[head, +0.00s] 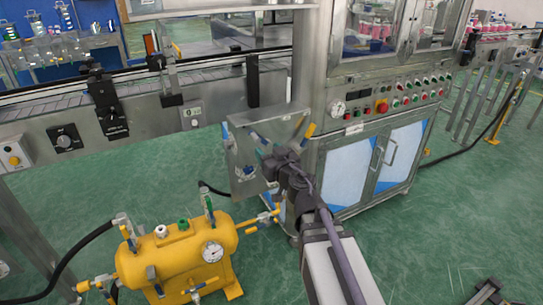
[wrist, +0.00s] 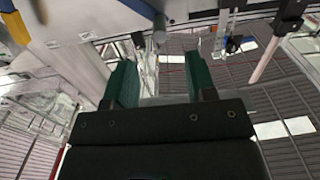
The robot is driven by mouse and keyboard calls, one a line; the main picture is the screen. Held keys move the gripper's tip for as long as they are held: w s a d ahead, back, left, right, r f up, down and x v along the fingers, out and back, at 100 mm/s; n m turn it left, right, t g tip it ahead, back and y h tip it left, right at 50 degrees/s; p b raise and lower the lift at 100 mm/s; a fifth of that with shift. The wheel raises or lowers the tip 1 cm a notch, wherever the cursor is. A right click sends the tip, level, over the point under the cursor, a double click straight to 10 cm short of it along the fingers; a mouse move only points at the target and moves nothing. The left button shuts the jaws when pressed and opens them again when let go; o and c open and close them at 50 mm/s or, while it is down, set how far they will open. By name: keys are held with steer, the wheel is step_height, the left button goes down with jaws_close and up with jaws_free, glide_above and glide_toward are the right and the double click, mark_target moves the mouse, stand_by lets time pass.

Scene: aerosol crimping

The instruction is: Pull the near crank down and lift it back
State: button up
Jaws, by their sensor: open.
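A grey steel panel (head: 243,172) stands on the side of the machine, with several small levers on it. One has a yellow grip (head: 309,131), on the right and tilted. Others have blue grips (head: 225,135), on the left and at the top. I cannot tell for certain which is the near crank. My gripper (head: 264,157) is in front of the panel, below the levers, and hides part of it. In the wrist view my gripper (wrist: 160,72) has its two green fingers apart, with nothing clearly held between them. A yellow part (wrist: 15,27) shows at the top left there.
A yellow tank (head: 177,258) with a gauge and valves stands on the green floor at the lower left. The steel cabinet (head: 375,168) with blue-panelled doors is right of my arm. A conveyor (head: 215,85) runs behind. A black hose (head: 75,252) curves at the left.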

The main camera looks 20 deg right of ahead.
mark_target(259, 141)
steer(key=x, duration=0.7)
steer(key=shift+w, duration=0.2)
steer(key=shift+c, duration=0.3)
